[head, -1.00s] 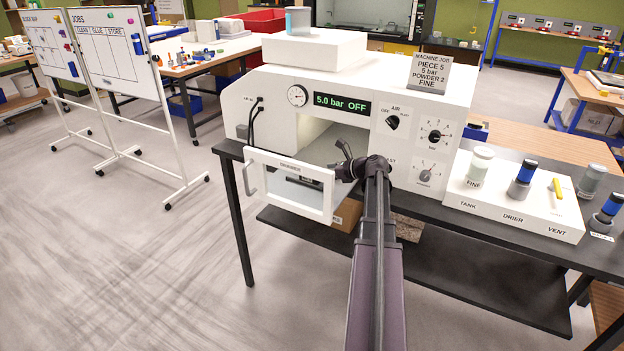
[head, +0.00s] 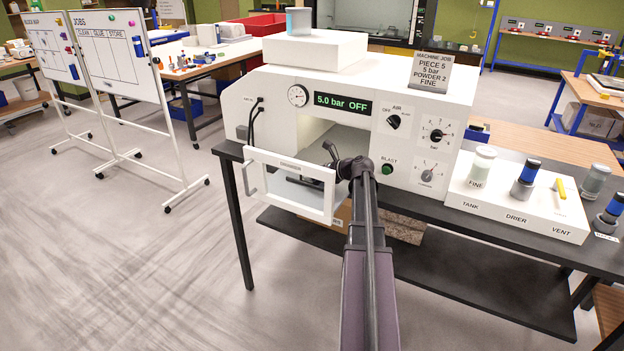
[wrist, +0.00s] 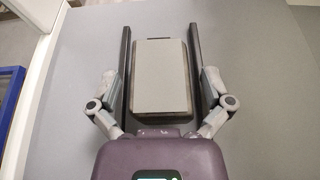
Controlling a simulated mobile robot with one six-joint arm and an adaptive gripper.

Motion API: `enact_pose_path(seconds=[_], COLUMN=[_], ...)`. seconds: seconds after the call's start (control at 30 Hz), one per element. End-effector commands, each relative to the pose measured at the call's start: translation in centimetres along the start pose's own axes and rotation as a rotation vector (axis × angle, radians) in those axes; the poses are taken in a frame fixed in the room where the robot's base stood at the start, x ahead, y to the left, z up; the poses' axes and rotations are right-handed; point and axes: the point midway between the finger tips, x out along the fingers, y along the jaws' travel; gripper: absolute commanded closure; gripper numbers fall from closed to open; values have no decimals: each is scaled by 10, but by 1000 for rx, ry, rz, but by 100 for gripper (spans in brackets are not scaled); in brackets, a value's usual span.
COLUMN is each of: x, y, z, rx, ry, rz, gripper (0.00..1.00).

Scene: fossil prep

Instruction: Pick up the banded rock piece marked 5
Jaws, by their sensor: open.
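In the head view my gripper is at the opening of the white blasting cabinet (head: 345,110), partly hidden behind the open door frame (head: 285,205) and my arm.
The cabinet display (head: 342,104) reads 5.0 bar OFF. A sign (head: 432,72) above names piece 5. A white stand (head: 515,208) with jars is at the right on the dark bench (head: 600,255). The floor at the left is open.

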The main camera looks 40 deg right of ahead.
Motion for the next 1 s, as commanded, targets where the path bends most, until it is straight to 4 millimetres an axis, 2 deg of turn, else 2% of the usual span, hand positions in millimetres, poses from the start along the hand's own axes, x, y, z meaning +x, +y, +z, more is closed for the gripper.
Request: enact_pose_path(seconds=[0.6,0.9,1.0], x=[2,2,2], y=[0,0,0], z=[0,0,0], rx=[0,0,1], ry=[0,1,0], rz=[0,-1,-1], gripper=[0,89,90])
